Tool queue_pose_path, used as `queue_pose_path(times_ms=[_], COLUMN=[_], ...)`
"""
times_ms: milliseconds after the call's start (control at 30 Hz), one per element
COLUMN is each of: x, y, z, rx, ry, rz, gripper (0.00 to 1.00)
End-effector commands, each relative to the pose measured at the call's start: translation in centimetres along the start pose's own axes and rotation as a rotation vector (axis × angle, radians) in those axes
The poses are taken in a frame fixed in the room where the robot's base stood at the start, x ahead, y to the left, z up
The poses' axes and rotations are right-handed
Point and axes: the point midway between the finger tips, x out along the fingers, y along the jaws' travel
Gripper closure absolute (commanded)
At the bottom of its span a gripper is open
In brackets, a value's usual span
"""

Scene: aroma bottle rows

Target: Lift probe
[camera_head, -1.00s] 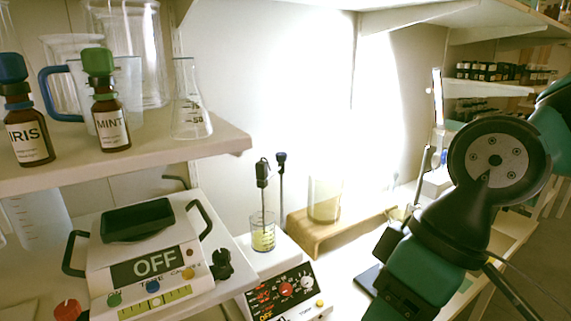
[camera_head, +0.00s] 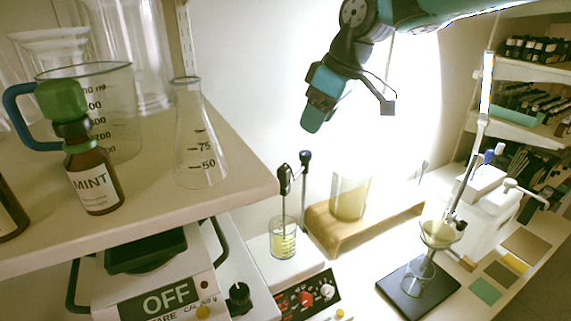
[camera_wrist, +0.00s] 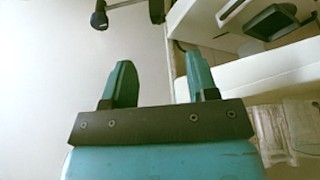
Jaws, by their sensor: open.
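The probe (camera_head: 285,182) has a dark head and a thin stem that goes down into a small glass beaker (camera_head: 283,240) of yellow liquid on the hotplate. Beside it stands a thin rod with a dark blue top (camera_head: 305,158). My gripper (camera_head: 312,122) hangs in the air above and slightly right of the probe, apart from it. In the wrist view my gripper (camera_wrist: 159,62) is open, with nothing between its teal fingers. Dark parts show at the top left of that view; I cannot tell whether one is the probe.
The shelf (camera_head: 235,205) with the MINT bottle (camera_head: 92,180) and an Erlenmeyer flask (camera_head: 200,145) juts in at left. Below it is a scale reading OFF (camera_head: 165,298). A wooden riser (camera_head: 365,228) with a beaker stands right of the probe. A funnel stand (camera_head: 395,285) is farther right.

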Motion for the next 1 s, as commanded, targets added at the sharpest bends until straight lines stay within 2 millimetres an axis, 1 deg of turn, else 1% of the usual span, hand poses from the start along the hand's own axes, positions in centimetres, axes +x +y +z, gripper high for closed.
queue_pose_path(times_ms=[33, 133, 233, 367, 700, 833, 1000], x=[0.1, 0.9, 2.3, 5.1, 12.7, 15.0, 16.8], y=[0.5, 0.8, 0.8, 0.7, 0.8, 0.8, 0.8], z=[-0.5, -0.7, -0.7, -0.7, -0.7, -0.7, -0.8], rx=[-0.009, -0.015, -0.015, -0.015, -0.014, -0.013, -0.013], ry=[0.001, 0.002, 0.001, -0.001, 0.000, 0.000, 0.004], rz=[0.004, 0.005, 0.004, 0.002, 0.004, 0.006, 0.007], gripper=[0.47, 0.47, 0.47, 0.47, 0.47, 0.47, 0.47])
